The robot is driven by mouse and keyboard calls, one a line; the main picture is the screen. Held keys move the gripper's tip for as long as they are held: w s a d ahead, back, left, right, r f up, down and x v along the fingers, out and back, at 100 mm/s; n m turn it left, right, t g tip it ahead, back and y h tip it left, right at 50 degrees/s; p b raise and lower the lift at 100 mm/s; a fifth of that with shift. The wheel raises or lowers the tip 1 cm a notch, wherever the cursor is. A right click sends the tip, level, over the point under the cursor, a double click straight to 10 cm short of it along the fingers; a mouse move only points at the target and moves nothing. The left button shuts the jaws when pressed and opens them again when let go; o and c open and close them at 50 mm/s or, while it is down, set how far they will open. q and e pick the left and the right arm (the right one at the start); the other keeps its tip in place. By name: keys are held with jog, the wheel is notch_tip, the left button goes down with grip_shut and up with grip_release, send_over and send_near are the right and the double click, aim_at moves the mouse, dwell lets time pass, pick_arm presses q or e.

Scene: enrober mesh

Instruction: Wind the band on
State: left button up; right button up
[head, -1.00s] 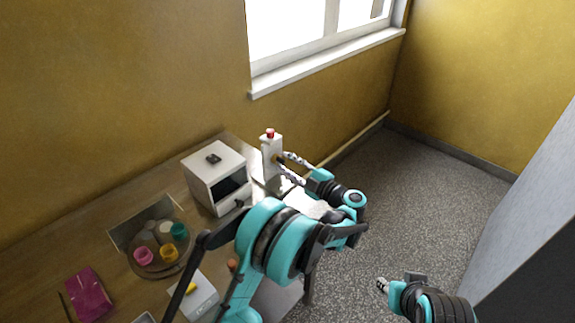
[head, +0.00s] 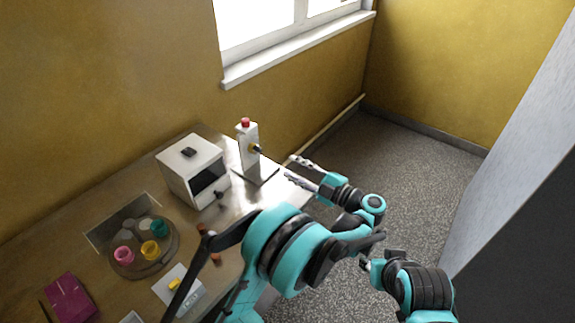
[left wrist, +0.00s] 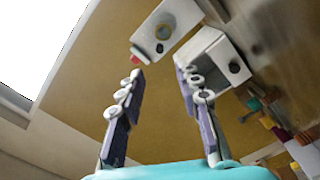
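The white post (head: 247,158) with a red button (head: 245,122) stands upright on a metal plate at the table's far right corner. A dark knob (head: 257,149) sticks out of its right side. The post also shows in the left wrist view (left wrist: 172,22), beyond the fingertips. My left gripper (head: 292,169) is open and empty, to the right of the knob and apart from it. Its two fingers stand well apart in the left wrist view (left wrist: 157,90). My right gripper (head: 365,265) is low at the right over the floor; its fingers are too small to judge. I cannot make out a band.
A white box (head: 190,165) with a dark opening stands left of the post. A round tray (head: 150,268) holds several coloured cups. A magenta item (head: 68,298) and a white block with a yellow part (head: 178,288) lie nearer. Floor right of the table is clear.

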dwell(0.3)
pick_arm(q)
jog(key=n+p, duration=0.3)
jog(key=n, duration=2.2)
send_near(261, 151)
jog(key=a, duration=0.1)
jog(key=x, duration=0.4)
jog(key=b+x, duration=0.1)
jog(key=x, duration=0.3)
jog(key=shift+w+a, duration=0.1)
jog(key=shift+w, duration=0.3)
grip_shut()
